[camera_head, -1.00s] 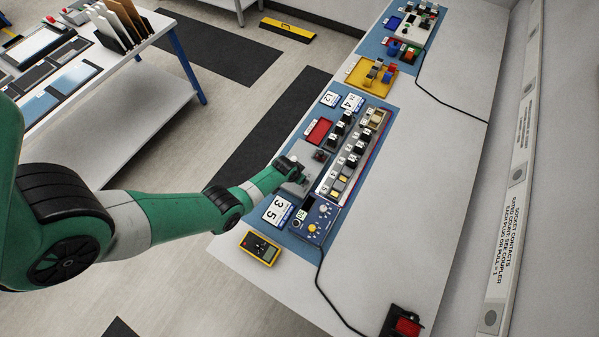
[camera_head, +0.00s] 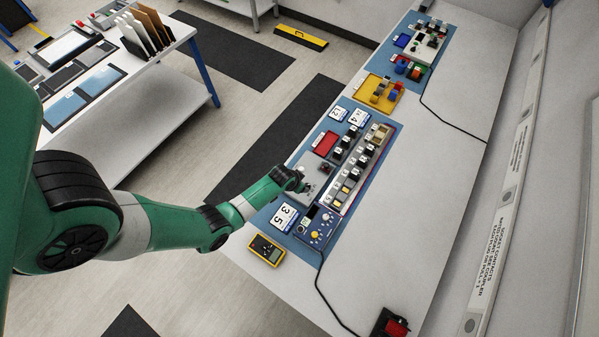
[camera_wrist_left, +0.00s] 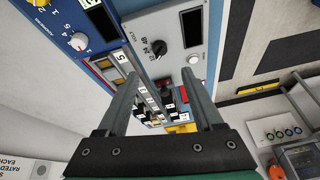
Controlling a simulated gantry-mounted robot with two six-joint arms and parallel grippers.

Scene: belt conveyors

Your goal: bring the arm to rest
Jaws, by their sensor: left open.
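My left arm reaches in from the left in the head view. Its gripper (camera_head: 301,183) is over the grey panel (camera_head: 316,175) on the blue mat, beside the strip of numbered sockets. In the left wrist view the two fingers (camera_wrist_left: 160,78) are spread apart with nothing held between them. The grey panel with its dial and dark display (camera_wrist_left: 170,32) shows beyond the fingers, and the socket strip (camera_wrist_left: 147,88) runs between them in the picture. I cannot tell the exact height above the panel. My right gripper is not in view.
A blue meter unit (camera_head: 317,226) and a yellow multimeter (camera_head: 265,250) sit near the bench's front end. A yellow tray (camera_head: 378,92) lies farther back. A black cable (camera_head: 330,305) runs to a red-topped block (camera_head: 396,327). The bench's right side is clear.

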